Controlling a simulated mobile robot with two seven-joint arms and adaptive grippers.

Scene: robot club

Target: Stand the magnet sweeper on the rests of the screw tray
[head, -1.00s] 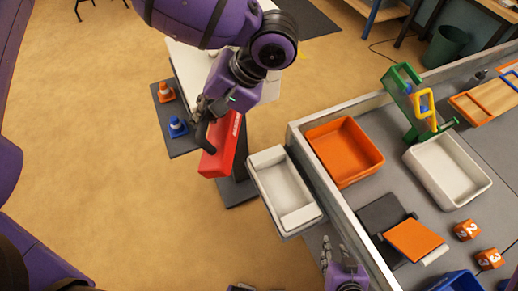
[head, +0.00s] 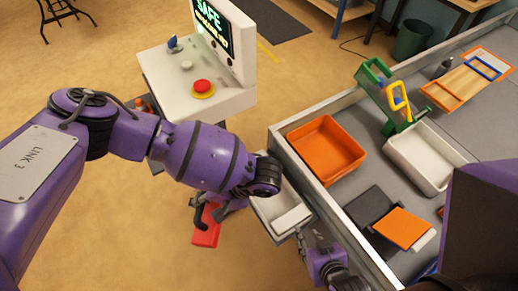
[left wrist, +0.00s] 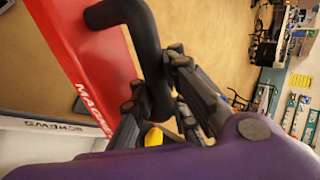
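The magnet sweeper (head: 206,227) is a red bar with a black handle, to the left of the screw tray in the head view and partly hidden by my left arm. It fills the upper left of the left wrist view (left wrist: 85,50). My left gripper (head: 222,207) is closed around its black handle (left wrist: 148,55). The white screw tray (head: 290,221) hangs beside the table wall; my arm covers part of it. Its lettered side shows in the left wrist view (left wrist: 30,124). My right gripper (head: 312,238) is open and empty near the tray's front end.
A grey-walled table (head: 325,190) holds an orange bin (head: 325,150), a white bin (head: 420,158), a green stand (head: 385,95) and an orange plate (head: 402,228). A white console (head: 205,90) with a red button stands behind my left arm.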

